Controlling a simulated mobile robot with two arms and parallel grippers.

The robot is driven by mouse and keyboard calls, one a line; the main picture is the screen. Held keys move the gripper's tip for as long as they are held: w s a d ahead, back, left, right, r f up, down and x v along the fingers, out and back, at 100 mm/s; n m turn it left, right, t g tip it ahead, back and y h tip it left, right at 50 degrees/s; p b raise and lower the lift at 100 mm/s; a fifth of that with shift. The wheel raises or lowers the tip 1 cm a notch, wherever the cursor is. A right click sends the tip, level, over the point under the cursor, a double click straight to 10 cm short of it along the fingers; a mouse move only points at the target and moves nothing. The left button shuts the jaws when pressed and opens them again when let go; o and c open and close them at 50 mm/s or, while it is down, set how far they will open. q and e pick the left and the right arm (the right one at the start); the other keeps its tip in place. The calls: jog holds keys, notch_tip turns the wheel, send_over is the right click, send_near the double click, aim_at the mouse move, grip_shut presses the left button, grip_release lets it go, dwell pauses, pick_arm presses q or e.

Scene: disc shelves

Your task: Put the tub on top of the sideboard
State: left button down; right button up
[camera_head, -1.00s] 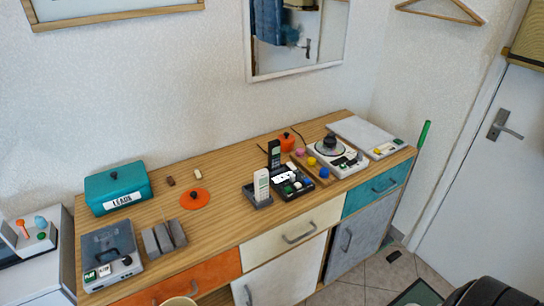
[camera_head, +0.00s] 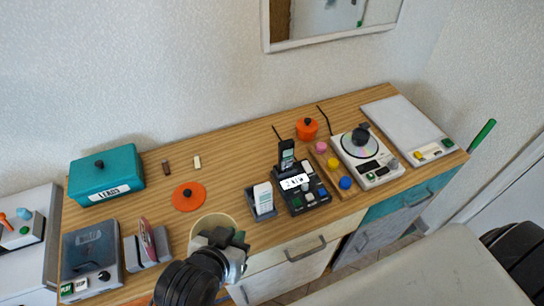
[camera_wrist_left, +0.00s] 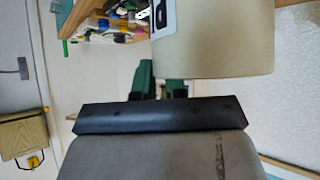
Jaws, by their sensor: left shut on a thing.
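The beige tub (camera_head: 205,222) is held in my left gripper (camera_head: 226,240), which is shut on its near side by the rim. In the head view the tub overlaps the front part of the sideboard's wooden top (camera_head: 235,165); I cannot tell how high it is above it. In the left wrist view the tub (camera_wrist_left: 225,40) is a large beige wall beyond the green fingers (camera_wrist_left: 163,85), with a label at its left. The tub's lower part is hidden by my gripper and arm. My right gripper is not in view.
A teal box (camera_head: 106,176) is at back left. Bare wood lies between the lid and the phone cradle.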

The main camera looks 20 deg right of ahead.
aim_at(201, 222)
pick_arm(q)
jog(key=shift+s+a+r, duration=0.1)
jog(key=shift+s+a, duration=0.15)
jog(key=shift+a, duration=0.75)
jog(key=shift+w+a+f+p, duration=0.35)
jog(key=shift+w+f, duration=0.15)
jog(key=shift+w, duration=0.15)
jog(key=w+a+f, duration=0.1)
jog(key=w, duration=0.1)
jog(key=w+f+p, duration=0.1)
jog(key=w+f, duration=0.1)
jog(key=w, duration=0.1)
jog(key=w+a+f, duration=0.1)
jog(key=w+f, duration=0.1)
jog(key=w, duration=0.1)
jog(key=shift+w+a+f, duration=0.1)
jog(key=shift+w+a, duration=0.1)
jog(key=shift+a, duration=0.1)
jog(key=shift+w+a+f, duration=0.15)
jog(key=shift+w, duration=0.05)
notch_tip(201, 222, down, 4)
jog(key=shift+w+f+p, duration=0.1)
jog(key=shift+p, duration=0.55)
jog(key=c, duration=1.2)
grip_release()
jog(key=shift+o, duration=0.2)
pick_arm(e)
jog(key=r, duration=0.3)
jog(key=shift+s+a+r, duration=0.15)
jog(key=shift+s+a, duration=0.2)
